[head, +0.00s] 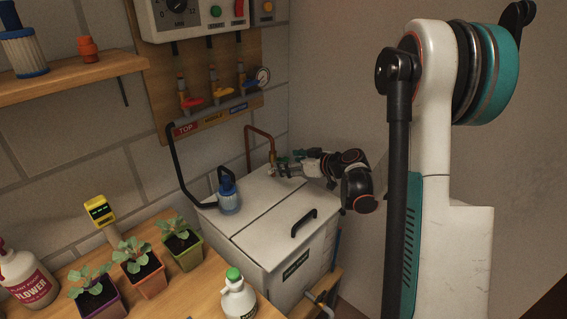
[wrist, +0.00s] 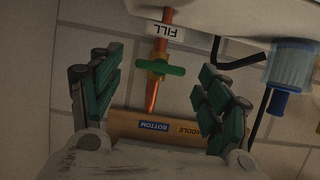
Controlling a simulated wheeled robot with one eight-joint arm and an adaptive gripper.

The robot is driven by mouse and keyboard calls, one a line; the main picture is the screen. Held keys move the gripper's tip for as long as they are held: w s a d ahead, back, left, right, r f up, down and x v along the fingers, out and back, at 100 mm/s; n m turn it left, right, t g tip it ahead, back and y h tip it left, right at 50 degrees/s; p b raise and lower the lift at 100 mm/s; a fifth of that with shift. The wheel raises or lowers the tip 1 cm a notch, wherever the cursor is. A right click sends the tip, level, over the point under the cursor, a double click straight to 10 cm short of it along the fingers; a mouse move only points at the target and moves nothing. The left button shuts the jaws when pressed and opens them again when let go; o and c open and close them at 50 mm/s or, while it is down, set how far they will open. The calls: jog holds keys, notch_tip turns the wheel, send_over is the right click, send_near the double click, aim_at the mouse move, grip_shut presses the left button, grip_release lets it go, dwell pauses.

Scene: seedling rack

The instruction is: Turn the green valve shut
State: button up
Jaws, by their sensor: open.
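The green valve (wrist: 174,70) has a bar handle on a brass body, set on a copper pipe (wrist: 167,38) with a FILL label (wrist: 166,31). In the wrist view the handle lies across the pipe. My gripper (wrist: 158,66) is open, with its green-padded fingers on either side of the handle and clear gaps to both. In the head view my gripper (head: 282,163) is at the back of the white tank, near the bent copper pipe (head: 260,131). The valve is hard to tell from the finger pads there.
The white tank (head: 290,230) has a black lid handle and a blue filter (head: 229,195) on top; the filter is also at the wrist view's right (wrist: 291,65). Red, yellow and blue valves hang on a wooden board (head: 211,121). Potted seedlings and bottles stand on the bench.

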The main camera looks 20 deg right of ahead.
jog(key=v, duration=0.8)
